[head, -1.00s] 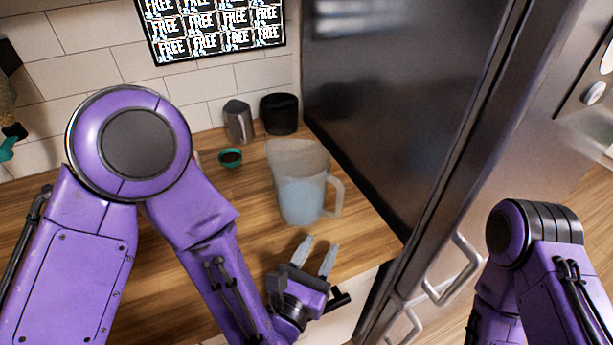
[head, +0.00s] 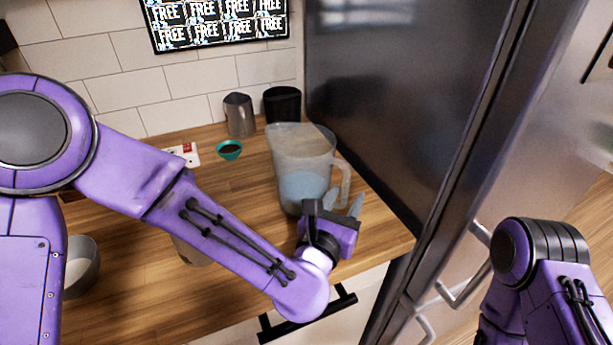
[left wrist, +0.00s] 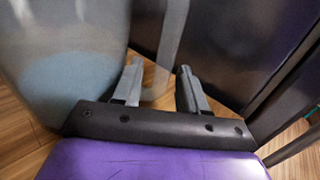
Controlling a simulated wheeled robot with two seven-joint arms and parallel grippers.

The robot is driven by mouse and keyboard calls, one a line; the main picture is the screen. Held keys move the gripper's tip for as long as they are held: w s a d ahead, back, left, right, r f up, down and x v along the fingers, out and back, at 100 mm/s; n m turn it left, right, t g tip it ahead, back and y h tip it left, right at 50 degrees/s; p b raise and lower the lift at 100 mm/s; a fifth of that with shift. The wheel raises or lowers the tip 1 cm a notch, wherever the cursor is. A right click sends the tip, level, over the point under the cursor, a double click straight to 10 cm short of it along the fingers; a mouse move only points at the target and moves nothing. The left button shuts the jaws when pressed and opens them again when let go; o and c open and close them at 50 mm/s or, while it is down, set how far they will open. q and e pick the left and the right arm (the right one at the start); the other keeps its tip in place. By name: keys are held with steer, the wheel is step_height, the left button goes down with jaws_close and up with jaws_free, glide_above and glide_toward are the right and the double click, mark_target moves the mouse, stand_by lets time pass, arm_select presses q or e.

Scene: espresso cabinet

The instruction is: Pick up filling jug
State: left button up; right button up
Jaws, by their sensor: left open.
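The filling jug (head: 300,160) is a translucent pitcher with bluish liquid in its lower part. It stands upright on the wooden counter beside the dark metal cabinet, its handle (head: 345,182) facing right. My left gripper (head: 345,200) is open at the handle, low on the jug's near right side. In the left wrist view the jug's body (left wrist: 70,75) fills the left, and its blurred handle (left wrist: 170,45) runs between the two spread fingers of the gripper (left wrist: 160,70). I cannot tell whether either finger touches it. My right gripper is out of view.
A metal pitcher (head: 239,115), a black canister (head: 282,105) and a small teal bowl (head: 229,150) stand behind the jug. A grey bowl (head: 82,268) is at the left. The cabinet (head: 400,100) closes off the right side. A black drawer handle (head: 308,315) lies below the counter edge.

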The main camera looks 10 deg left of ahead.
arm_select(q)
steer(key=shift+s, duration=0.1)
jaws_close()
steer(key=shift+r, duration=0.1)
